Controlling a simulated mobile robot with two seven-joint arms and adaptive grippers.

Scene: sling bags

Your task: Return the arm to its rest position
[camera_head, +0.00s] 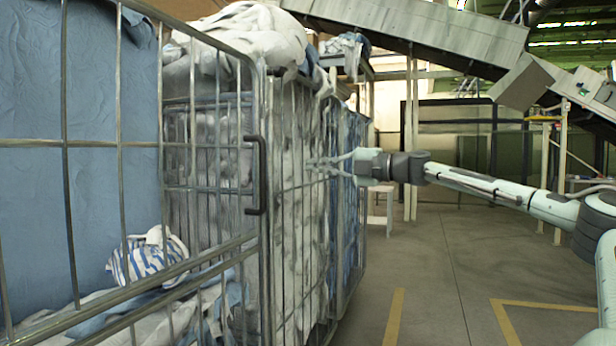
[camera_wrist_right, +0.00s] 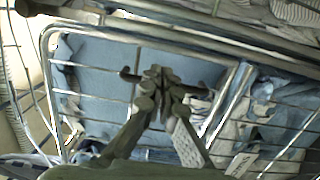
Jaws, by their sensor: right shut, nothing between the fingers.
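My right arm comes in from the right in the head view. Its gripper (camera_head: 322,163) points left at the side of the wire cage trolley (camera_head: 262,110); whether it touches the bars cannot be told. In the right wrist view the gripper's fingers (camera_wrist_right: 160,80) are together with nothing between them, in front of the cage's wire bars and blue cloth. My left gripper is not in view.
The cage holds white and blue laundry (camera_head: 235,45) and a blue-striped bundle (camera_head: 148,256). More loaded cages stand behind it. A conveyor (camera_head: 420,22) slopes overhead. The grey floor (camera_head: 440,270) with yellow lines is clear at the right.

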